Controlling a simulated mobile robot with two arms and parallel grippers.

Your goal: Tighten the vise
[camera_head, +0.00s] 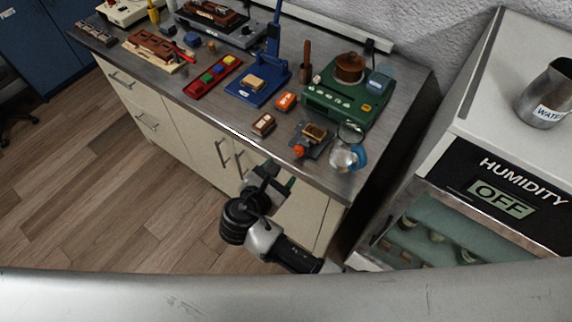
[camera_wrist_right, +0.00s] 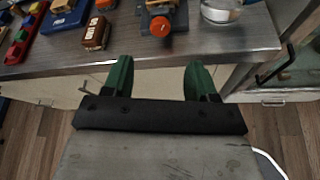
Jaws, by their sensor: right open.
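The small grey vise (camera_head: 322,147) sits near the front edge of the bench, with a brown block (camera_head: 314,131) at its top and a round orange-red knob (camera_head: 299,151) facing the front. In the right wrist view the knob (camera_wrist_right: 160,27) shows at the top centre, in front of the vise. My right gripper (camera_head: 279,178) is open and empty, in front of the bench edge and below the vise. Its green fingers (camera_wrist_right: 158,68) stand wide apart in the right wrist view, with the knob beyond the gap between them. My left gripper is not in view.
A green machine (camera_head: 340,104) stands farther back. A humidity cabinet (camera_head: 490,165) stands at the right.

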